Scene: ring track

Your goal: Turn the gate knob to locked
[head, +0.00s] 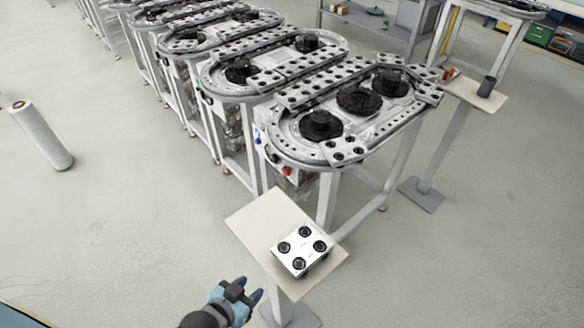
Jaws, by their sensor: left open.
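The nearest ring track (292,152) stands on a white frame at the centre right. On its near left side is a control panel with a small red part (287,171), a dark part beside it and a blue-and-white part (258,136). I cannot tell which of these, if any, is the gate knob, or how it is turned. My left gripper (250,288) is open and empty at the bottom, in front of and below the track, apart from it. My right gripper is out of view.
A cream side table (247,222) stands between my left gripper and the track, holding a white block with black knobs (302,250). Another small stand (464,90) holds a dark cup (486,87). A white roll (42,135) stands left. Left floor is mostly clear.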

